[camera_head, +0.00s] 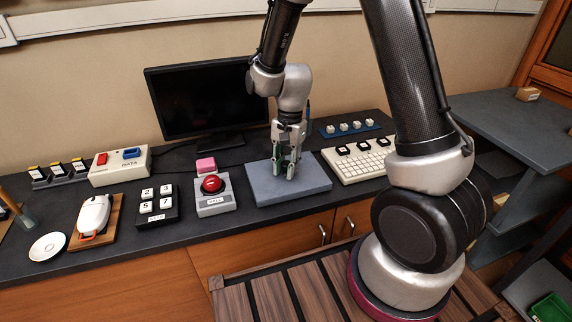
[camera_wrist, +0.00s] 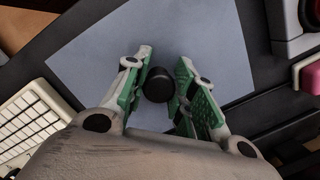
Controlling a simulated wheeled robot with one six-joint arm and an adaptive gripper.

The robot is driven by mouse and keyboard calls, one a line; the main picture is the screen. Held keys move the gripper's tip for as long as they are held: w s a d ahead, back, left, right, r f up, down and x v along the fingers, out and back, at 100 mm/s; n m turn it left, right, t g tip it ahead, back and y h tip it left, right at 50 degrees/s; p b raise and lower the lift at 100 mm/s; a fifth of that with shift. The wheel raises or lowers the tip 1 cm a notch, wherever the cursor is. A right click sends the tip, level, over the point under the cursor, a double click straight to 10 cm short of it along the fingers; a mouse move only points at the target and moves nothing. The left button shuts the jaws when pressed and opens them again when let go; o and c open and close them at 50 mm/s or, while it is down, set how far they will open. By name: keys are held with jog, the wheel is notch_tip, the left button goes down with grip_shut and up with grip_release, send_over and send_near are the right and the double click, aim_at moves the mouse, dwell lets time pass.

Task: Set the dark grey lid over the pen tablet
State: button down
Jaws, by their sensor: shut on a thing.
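The dark grey lid (camera_head: 310,187) looks like a flat blue-grey slab and lies level on the dark desk in front of the monitor. It also fills much of the wrist view (camera_wrist: 90,60), with a round black knob (camera_wrist: 158,86) on top. My gripper (camera_head: 284,174) is above the middle of the lid, pointing down. In the wrist view my gripper (camera_wrist: 160,78) has its green-padded fingers on either side of the knob and is shut on it. No pen tablet shows; whether it is under the lid I cannot tell.
A red-button box (camera_head: 214,197) and pink block (camera_head: 206,164) stand left of the lid. A white keyboard (camera_head: 366,167) is close on its right. The monitor (camera_head: 203,97) is behind. A number-key pad (camera_head: 158,206) and white mouse (camera_head: 93,214) are further left.

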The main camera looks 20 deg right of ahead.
jog(key=shift+f, duration=0.2)
jog(key=c, duration=1.1)
grip_release()
jog(key=shift+o, duration=0.5)
jog(key=o, duration=0.4)
jog(key=shift+r, duration=0.15)
jog(key=shift+r, duration=3.35)
